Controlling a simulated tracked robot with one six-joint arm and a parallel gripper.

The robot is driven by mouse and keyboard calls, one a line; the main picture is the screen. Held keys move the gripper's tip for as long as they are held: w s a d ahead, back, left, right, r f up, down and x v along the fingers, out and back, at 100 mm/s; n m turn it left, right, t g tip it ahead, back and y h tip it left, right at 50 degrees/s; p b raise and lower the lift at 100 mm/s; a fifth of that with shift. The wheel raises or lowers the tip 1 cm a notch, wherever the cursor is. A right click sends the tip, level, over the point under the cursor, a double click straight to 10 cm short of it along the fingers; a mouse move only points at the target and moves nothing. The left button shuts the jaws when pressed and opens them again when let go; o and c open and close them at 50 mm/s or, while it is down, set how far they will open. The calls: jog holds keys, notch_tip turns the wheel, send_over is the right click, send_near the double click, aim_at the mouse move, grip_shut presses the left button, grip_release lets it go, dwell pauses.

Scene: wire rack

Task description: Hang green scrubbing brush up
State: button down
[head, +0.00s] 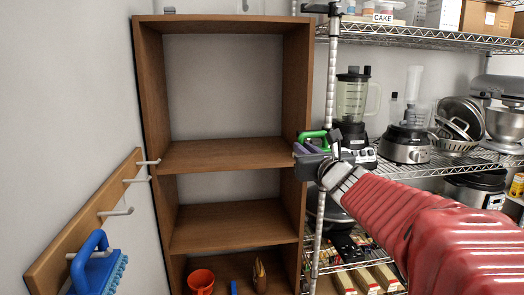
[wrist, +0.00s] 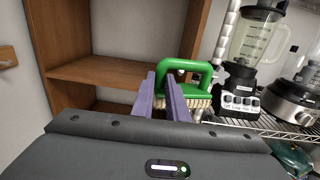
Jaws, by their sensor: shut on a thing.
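The green scrubbing brush (head: 313,134) is in my gripper (head: 305,149), in front of the right side of the wooden shelf in the head view. In the wrist view, the brush (wrist: 205,74) has a green looped handle and pale bristles pointing down. The purple fingers of my gripper (wrist: 165,88) are shut on it; the exact contact is partly hidden. A wooden peg rail (head: 85,217) with several white pegs is on the left wall. A blue brush (head: 93,262) hangs at its nearest peg. The pegs farther along, such as the middle one (head: 117,212), are bare.
A brown wooden shelf unit (head: 225,155) stands between the rail and my arm; an orange cup (head: 201,280) sits low in it. A wire rack (head: 405,170) with a blender (head: 352,100) and other appliances is at right. Space in front of the rail looks open.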

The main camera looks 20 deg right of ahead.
jog(key=shift+w+d, duration=0.1)
jog(key=shift+w, duration=1)
jog(key=shift+w, duration=0.6)
jog(key=shift+w+d+f, duration=0.15)
jog(key=shift+w, duration=0.85)
jog(key=shift+w, duration=0.1)
jog(key=shift+w, duration=0.1)
jog(key=shift+w+f, duration=0.25)
jog(key=shift+w, duration=0.05)
jog(key=shift+w+f, duration=0.3)
dwell(0.9)
dwell(0.8)
jog(key=c, duration=1.3)
grip_release()
jog(key=shift+d, duration=0.1)
jog(key=shift+c, duration=0.2)
